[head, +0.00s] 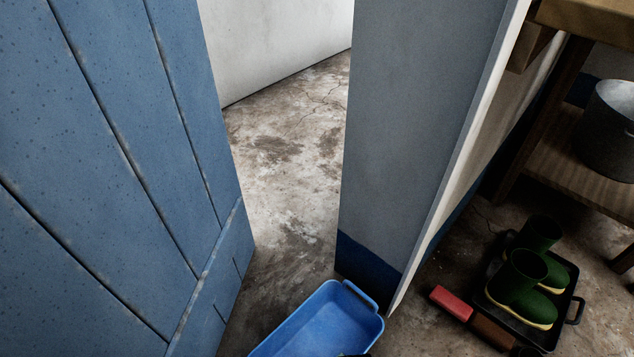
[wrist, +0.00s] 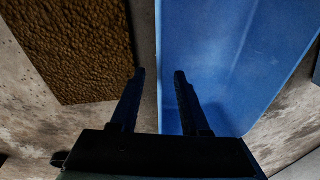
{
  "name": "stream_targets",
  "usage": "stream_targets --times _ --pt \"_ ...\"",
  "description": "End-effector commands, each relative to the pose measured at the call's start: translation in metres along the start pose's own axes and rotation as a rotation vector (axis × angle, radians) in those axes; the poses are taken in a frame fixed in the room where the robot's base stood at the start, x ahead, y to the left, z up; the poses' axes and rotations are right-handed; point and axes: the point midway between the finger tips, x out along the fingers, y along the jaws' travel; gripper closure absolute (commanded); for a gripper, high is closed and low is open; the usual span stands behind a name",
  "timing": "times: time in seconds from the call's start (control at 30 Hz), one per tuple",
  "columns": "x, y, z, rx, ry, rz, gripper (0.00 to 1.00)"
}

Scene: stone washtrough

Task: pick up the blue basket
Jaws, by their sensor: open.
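The blue basket (head: 318,322) is a rectangular open tub on the floor at the bottom of the head view, partly cut off by the frame edge. A loop handle shows at its far right end. In the wrist view the basket (wrist: 232,60) fills the right half. My gripper (wrist: 158,78) is open there, with nothing held. Its right finger lies over the basket's blue inside and its left finger over the floor, with the basket's left edge between them in the picture. I cannot tell how far the fingertips are above the rim.
A blue plank door (head: 120,170) stands at left and a grey wall end (head: 400,150) at right, close to the basket. Green boots (head: 522,288) stand on a dark tray beside a red block (head: 451,303). A brown textured mat (wrist: 75,45) lies left of my fingers.

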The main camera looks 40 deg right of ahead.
Motion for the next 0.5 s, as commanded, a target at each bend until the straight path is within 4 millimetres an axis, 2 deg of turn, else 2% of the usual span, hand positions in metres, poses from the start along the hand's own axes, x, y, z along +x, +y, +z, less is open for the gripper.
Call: stream_targets --times 0.03,0.2,0.5 --pt "0.012 0.001 0.000 0.001 0.001 -0.001 0.54" --pt "0.032 0.001 -0.001 0.000 0.000 -0.001 0.54" --pt "0.034 0.000 -0.001 -0.001 0.000 -0.001 0.54"
